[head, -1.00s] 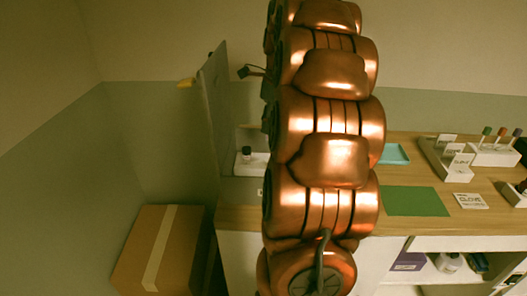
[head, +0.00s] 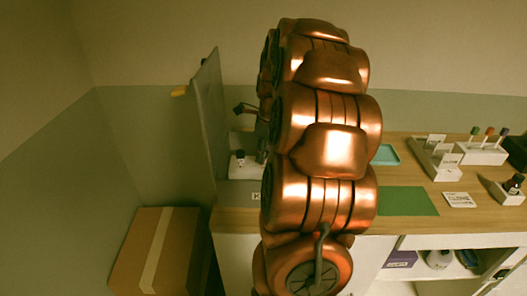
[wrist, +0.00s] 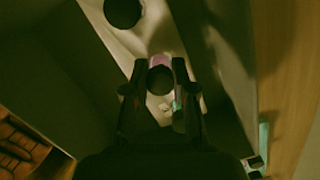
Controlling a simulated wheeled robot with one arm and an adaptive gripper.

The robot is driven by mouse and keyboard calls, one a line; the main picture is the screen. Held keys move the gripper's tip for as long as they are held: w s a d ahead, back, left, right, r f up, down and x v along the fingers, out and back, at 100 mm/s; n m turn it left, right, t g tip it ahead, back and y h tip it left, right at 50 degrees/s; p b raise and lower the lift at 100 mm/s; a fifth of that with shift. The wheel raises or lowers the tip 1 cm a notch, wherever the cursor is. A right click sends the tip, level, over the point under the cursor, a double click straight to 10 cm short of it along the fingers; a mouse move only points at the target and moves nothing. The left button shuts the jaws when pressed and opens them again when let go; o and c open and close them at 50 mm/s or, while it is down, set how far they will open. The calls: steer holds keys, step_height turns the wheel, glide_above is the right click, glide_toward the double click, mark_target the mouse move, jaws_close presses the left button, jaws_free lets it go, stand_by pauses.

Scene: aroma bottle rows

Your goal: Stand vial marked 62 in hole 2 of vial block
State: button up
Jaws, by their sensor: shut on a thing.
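My gripper (wrist: 161,90) is in the wrist view with its two dark fingers shut on a vial (wrist: 160,78). The vial shows as a dark round cap between the fingers, with a pinkish patch just beyond it. No number can be read on it. A pale block (wrist: 152,32) lies beyond the fingers, with another dark round cap (wrist: 122,12) at its upper part. In the head view a white block (head: 246,172) stands left of my arm, with a dark-capped vial (head: 239,157) on it. My gripper is mostly hidden behind my arm there. Hole numbers cannot be read.
An upright grey panel (head: 209,125) stands close left of the white block. On the counter to the right are a teal tray (head: 385,155), a green mat (head: 408,201), a label card (head: 459,200) and a rack with coloured-top vials (head: 482,153). A cardboard box (head: 185,245) is on the floor.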

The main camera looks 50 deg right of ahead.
steer(key=shift+f, duration=0.2)
steer(key=o, duration=0.8)
steer(key=shift+o, duration=0.2)
steer(key=shift+r, duration=0.1)
steer(key=shift+r, duration=0.1)
step_height(320, 180, up, 12)
steer(key=s+b, duration=0.1)
steer(key=b, duration=0.2)
steer(key=shift+s+d, duration=0.25)
steer(key=shift+s, duration=0.1)
